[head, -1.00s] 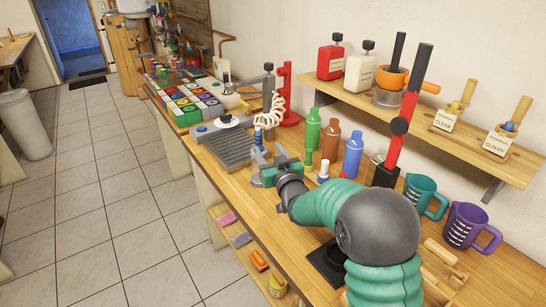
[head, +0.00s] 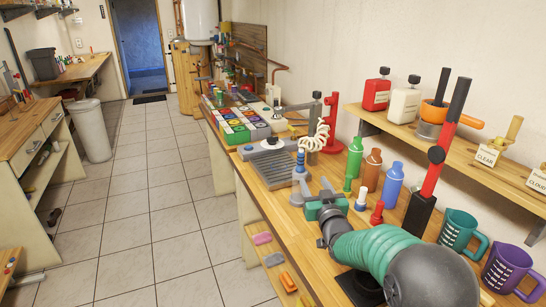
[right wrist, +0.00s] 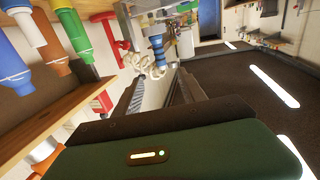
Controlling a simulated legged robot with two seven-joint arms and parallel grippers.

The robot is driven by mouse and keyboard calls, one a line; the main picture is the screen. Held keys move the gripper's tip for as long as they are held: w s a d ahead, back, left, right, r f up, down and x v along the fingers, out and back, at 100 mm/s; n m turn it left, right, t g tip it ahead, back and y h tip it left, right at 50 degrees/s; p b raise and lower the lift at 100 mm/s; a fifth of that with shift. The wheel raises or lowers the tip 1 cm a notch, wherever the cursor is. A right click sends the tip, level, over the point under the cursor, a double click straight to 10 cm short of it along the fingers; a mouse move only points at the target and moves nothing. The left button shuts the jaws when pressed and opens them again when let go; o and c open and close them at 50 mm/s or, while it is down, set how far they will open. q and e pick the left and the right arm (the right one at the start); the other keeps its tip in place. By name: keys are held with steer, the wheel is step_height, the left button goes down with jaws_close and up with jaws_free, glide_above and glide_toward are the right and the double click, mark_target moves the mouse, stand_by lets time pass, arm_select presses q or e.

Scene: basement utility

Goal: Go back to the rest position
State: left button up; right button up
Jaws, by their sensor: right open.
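My right gripper (head: 314,188) shows in the head view, its green body at the end of my ribbed green arm. It hangs over the wooden workbench (head: 290,222), in front of the grey ridged tray (head: 274,165). Its jaws are open with nothing between them. In the right wrist view the two dark fingers of the gripper (right wrist: 163,88) stand apart, with a blue-tipped tool on a coiled white hose (right wrist: 157,50) beyond them. My left gripper is not in view.
Green (head: 354,158), brown (head: 372,170) and blue (head: 392,184) bottles stand right of the gripper. A red and black lever (head: 437,155) rises nearby. Teal (head: 459,232) and purple (head: 508,266) jugs stand front right. The tiled floor (head: 150,210) at left is clear.

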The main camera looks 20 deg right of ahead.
steer(key=s+a+f+g+p, duration=0.1)
steer(key=s+a+f+g, duration=0.1)
steer(key=s+f, duration=0.1)
steer(key=s+a+f+g+y+p, duration=0.1)
steer(key=s+a+f+g, duration=0.1)
steer(key=s, duration=0.3)
steer(key=s+a+f+g+p, duration=0.1)
steer(key=s+a+f+g, duration=0.2)
steer(key=s+f, duration=0.2)
steer(key=shift+f+g+p, duration=0.1)
steer(key=shift+g+p, duration=0.2)
steer(key=shift+p, duration=0.05)
steer(key=s+a+f+g, duration=0.1)
steer(key=s+f+g, duration=0.1)
steer(key=s, duration=0.5)
steer(key=s+a+f+n+g+p, duration=0.1)
steer(key=s+a+f+g, duration=0.1)
steer(key=s, duration=0.5)
steer(key=s+a+f+g+y+p, duration=0.1)
steer(key=s+a+f+g, duration=0.1)
steer(key=s, duration=0.6)
steer(key=shift+f+g, duration=0.25)
steer(key=shift+g, duration=0.55)
steer(key=shift+a, duration=0.15)
steer(key=shift+c, duration=0.5)
